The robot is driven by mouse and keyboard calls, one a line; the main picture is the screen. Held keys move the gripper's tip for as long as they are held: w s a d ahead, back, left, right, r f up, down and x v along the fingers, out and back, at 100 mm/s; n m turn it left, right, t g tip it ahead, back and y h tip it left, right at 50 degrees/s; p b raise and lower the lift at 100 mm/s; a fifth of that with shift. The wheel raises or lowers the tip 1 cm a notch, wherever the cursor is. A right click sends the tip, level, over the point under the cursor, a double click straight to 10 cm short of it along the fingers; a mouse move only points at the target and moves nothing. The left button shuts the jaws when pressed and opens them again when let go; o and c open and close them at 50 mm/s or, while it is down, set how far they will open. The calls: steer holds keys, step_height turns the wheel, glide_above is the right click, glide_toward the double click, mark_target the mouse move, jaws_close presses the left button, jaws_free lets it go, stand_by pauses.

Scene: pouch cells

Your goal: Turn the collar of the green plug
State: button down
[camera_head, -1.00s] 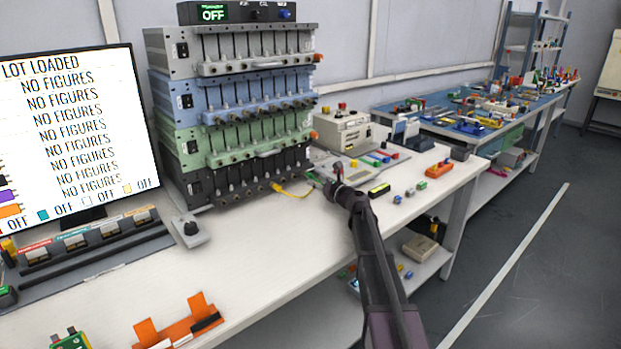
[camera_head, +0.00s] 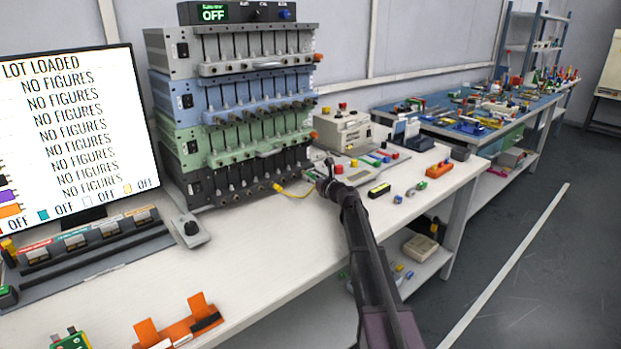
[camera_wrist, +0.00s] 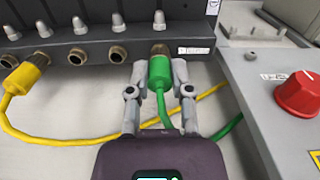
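The green plug (camera_wrist: 160,73) sits at a brass socket (camera_wrist: 159,49) at the right end of the black unit's front, in the wrist view. Its green cable runs down beneath my gripper. My gripper (camera_wrist: 160,70) has one finger on each side of the plug, close against its green body. Whether the fingers press on it or stand just apart is not clear. In the head view my gripper (camera_head: 328,180) is at the lower right of the rack, and the plug cannot be made out there.
A yellow plug (camera_wrist: 27,73) with a yellow cable is at the left of the same unit (camera_wrist: 100,22). Bare brass sockets lie between. A grey box with a red knob (camera_wrist: 299,94) stands close at the right.

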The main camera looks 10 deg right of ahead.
steer(key=shift+a+n, duration=0.1)
steer(key=shift+n, duration=0.3)
steer(key=n, duration=0.8)
steer(key=shift+n, duration=0.3)
steer(key=n, duration=0.4)
steer(key=shift+n, duration=0.3)
steer(key=n, duration=0.5)
steer(key=c, duration=0.5)
jaws_free()
